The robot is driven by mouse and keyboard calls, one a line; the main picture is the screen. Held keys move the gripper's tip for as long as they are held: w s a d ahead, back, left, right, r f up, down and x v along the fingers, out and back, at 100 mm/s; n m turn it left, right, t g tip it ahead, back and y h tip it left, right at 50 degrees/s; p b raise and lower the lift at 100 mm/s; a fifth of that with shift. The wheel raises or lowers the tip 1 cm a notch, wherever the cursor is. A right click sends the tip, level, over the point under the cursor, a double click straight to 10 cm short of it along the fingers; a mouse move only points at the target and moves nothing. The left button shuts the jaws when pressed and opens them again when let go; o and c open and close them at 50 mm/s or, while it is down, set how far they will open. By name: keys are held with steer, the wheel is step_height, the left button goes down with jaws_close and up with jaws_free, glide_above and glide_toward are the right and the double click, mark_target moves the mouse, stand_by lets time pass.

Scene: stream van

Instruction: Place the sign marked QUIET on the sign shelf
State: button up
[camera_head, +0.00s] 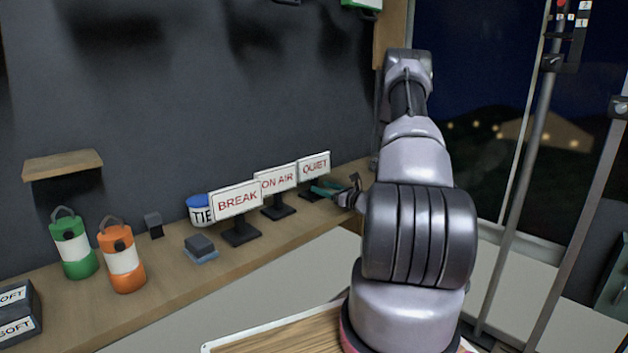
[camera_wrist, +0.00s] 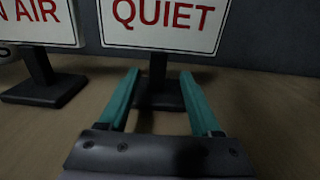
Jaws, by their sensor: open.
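The QUIET sign (camera_head: 314,166) is a white board with red letters on a dark stand, at the right end of a row of signs on the wooden counter. In the wrist view the QUIET sign (camera_wrist: 165,22) is straight ahead, its dark post between and beyond the teal fingers. My gripper (camera_head: 327,187) is open just in front of this stand; in the wrist view its fingers (camera_wrist: 158,80) point at the post with nothing clearly held. A small wooden wall shelf (camera_head: 63,165) is at the left; I cannot tell whether it is the sign shelf.
The ON AIR sign (camera_head: 277,180) and BREAK sign (camera_head: 237,201) stand close on the left. A TIE tin (camera_head: 201,211), stacked dark blocks (camera_head: 200,246), an orange lantern (camera_head: 121,257) and a green lantern (camera_head: 73,244) stand further left. A dark wall rises behind the counter.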

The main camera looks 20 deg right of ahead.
mark_target(316, 184)
steer(key=x, duration=0.4)
steer(key=shift+a, duration=0.1)
steer(key=shift+r, duration=0.1)
jaws_close()
